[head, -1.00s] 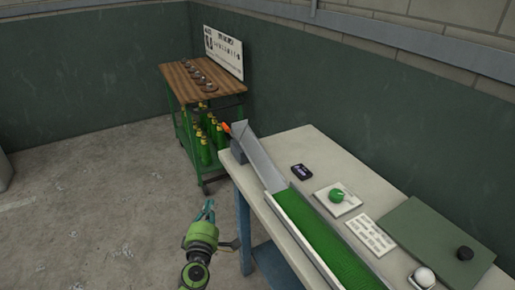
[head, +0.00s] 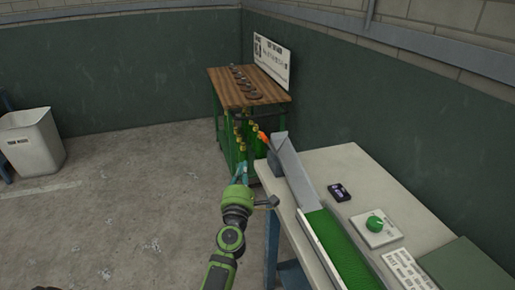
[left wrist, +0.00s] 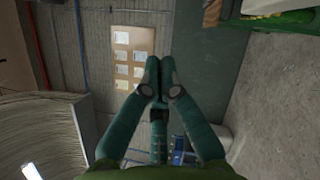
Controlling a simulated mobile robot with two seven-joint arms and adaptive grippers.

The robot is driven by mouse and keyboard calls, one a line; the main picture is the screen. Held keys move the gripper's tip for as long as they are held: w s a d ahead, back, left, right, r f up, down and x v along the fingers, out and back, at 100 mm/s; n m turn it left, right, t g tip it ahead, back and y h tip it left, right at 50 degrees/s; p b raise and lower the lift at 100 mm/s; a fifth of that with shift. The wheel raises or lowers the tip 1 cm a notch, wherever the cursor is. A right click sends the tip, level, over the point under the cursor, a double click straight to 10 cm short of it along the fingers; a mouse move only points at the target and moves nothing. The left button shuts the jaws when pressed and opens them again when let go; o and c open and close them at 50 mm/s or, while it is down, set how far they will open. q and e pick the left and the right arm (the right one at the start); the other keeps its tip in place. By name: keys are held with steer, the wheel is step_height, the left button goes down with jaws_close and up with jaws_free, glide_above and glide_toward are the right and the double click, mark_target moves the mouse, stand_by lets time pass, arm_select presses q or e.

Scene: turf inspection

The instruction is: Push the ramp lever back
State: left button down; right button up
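The ramp (head: 294,172) is a grey metal chute at the left end of the white table, sloping down onto a green turf strip (head: 336,245). The ramp lever (head: 263,137) has an orange tip and stands at the chute's raised end, beside a grey block. My left gripper (head: 241,170), with teal fingers, is left of and below the lever in the head view, apart from it. In the left wrist view its fingertips (left wrist: 160,74) are together with nothing between them. The lever cannot be made out in the left wrist view. My right gripper is not in view.
The white table (head: 345,163) carries a small black device (head: 340,192) and a green knob (head: 375,224) on a white plate. A wooden-topped cart (head: 247,84) with green bottles stands behind the lever. A bin (head: 31,142) is far left. The floor between is clear.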

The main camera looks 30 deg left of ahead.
arm_select(q)
steer(key=w+r, duration=0.3)
steer(key=w, duration=0.4)
steer(key=shift+w+p, duration=0.2)
steer(key=shift+p, duration=0.15)
steer(key=shift+r, duration=0.15)
